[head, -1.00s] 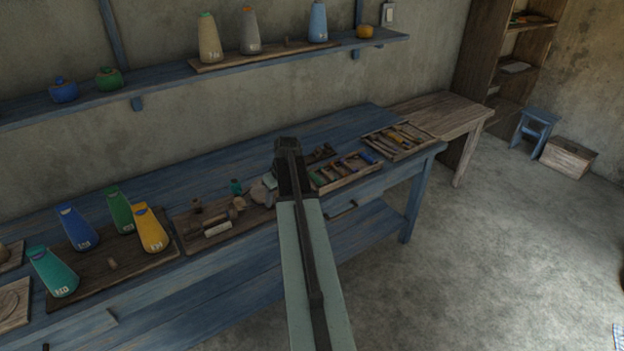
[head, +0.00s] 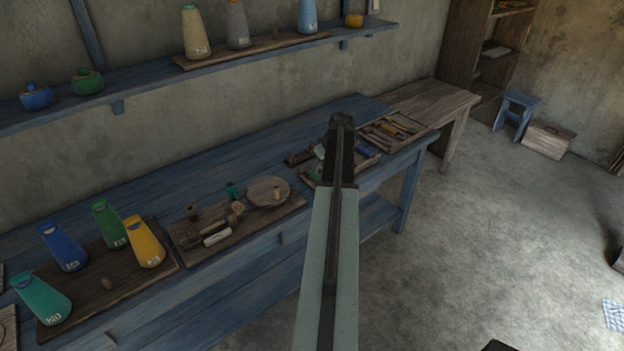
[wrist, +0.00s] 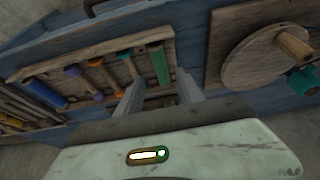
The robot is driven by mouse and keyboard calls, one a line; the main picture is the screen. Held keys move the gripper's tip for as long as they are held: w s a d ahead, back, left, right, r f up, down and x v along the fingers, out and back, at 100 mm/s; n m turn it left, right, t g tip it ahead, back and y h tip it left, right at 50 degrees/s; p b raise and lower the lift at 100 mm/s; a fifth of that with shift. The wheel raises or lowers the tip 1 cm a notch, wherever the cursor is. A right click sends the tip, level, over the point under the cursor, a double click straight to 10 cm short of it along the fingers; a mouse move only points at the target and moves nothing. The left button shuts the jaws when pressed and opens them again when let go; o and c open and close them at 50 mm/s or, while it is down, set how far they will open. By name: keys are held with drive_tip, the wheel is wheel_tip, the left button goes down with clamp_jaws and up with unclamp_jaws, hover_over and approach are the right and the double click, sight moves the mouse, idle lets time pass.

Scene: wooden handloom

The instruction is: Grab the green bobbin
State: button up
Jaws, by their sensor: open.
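A green bobbin (wrist: 160,63) lies at one end of a row of bobbins in a wooden tray (wrist: 108,52) in the wrist view. In the head view the tray is partly hidden behind my arm, and a bit of green (head: 314,174) shows at its left end. My gripper (wrist: 157,92) is open and empty. Its two fingers point toward the tray, with the green bobbin seen between and just beyond their tips. In the head view my gripper (head: 342,122) is over the right part of the bench; its height above the tray is hard to tell.
A board (head: 235,237) with a round wooden disc (head: 268,191) and a teal spool (head: 232,190) lies left of the tray. A second tray (head: 400,130) is to the right. Tall thread cones stand further left on the blue bench (head: 130,190).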

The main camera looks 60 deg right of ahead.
sight(316, 176)
drive_tip(key=shift+b+x, duration=0.5)
drive_tip(key=shift+x, duration=0.6)
drive_tip(key=b+x, duration=0.4)
drive_tip(key=x, duration=0.1)
drive_tip(key=shift+b, duration=0.35)
drive_tip(key=shift+r, duration=0.15)
clamp_jaws()
